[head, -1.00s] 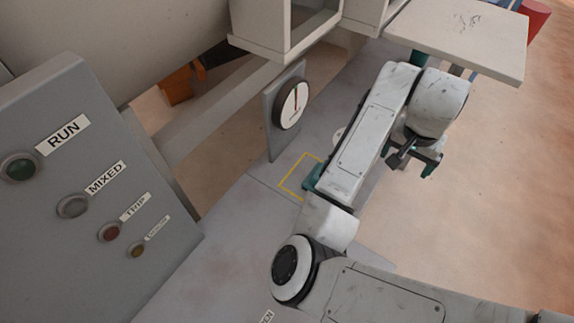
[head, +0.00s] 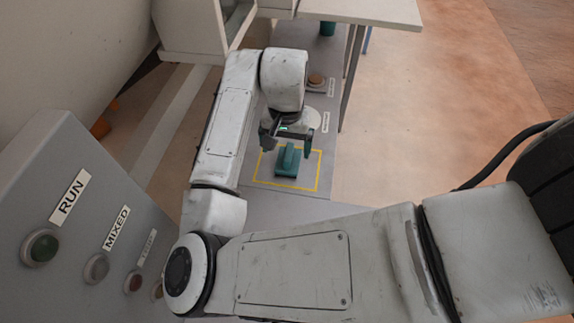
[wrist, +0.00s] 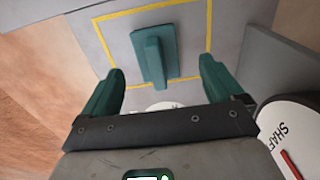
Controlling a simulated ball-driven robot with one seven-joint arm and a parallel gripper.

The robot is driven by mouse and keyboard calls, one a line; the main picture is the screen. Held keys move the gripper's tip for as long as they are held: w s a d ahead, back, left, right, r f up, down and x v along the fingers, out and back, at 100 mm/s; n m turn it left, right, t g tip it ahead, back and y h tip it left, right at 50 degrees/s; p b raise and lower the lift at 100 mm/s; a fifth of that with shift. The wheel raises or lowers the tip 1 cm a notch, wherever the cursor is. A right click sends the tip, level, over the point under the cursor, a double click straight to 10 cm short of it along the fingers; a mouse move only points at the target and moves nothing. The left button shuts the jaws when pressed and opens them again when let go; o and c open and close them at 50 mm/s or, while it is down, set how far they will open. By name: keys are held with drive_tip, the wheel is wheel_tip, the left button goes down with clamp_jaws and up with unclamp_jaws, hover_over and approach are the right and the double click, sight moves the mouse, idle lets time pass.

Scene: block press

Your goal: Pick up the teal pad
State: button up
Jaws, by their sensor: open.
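The teal pad (head: 286,167) lies on the grey surface inside a yellow outline, with a raised bar-shaped grip along its top. It also shows in the wrist view (wrist: 153,55), near top centre, its lower end reaching toward the gap between the fingers. My gripper (head: 288,148) is open and empty above the pad. In the wrist view my gripper's (wrist: 161,72) teal fingers stand either side of the pad's near end, with space on both sides. I cannot tell the exact height between fingertips and pad.
A grey panel (head: 75,250) with labelled buttons stands at left. A round button (head: 317,82) sits beyond the outline, near a pale table (head: 375,12). A gauge (wrist: 290,140) with a red needle and its upright plate stand close to the gripper's right in the wrist view. Open floor lies right.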

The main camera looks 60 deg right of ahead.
sight(288, 151)
drive_tip(key=shift+s+d+f+b, duration=0.1)
drive_tip(key=shift+d+f+b, duration=0.05)
drive_tip(key=shift+f+b, duration=1.2)
drive_tip(key=shift+d+f+b, duration=0.1)
drive_tip(key=shift+f+b, duration=1.05)
drive_tip(key=shift+f, duration=0.35)
drive_tip(key=shift+c, duration=0.3)
drive_tip(key=c, duration=1.1)
drive_tip(key=shift+r, duration=0.15)
drive_tip(key=shift+c, duration=0.2)
drive_tip(key=shift+r+p, duration=0.7)
drive_tip(key=shift+p, duration=0.2)
wheel_tip(288, 151, up, 2)
drive_tip(key=shift+r+p, duration=0.2)
drive_tip(key=shift+p, duration=1)
drive_tip(key=s+a+r+p, duration=0.1)
drive_tip(key=s+r+p, duration=0.7)
drive_tip(key=s, duration=0.6)
drive_tip(key=shift+r, duration=0.5)
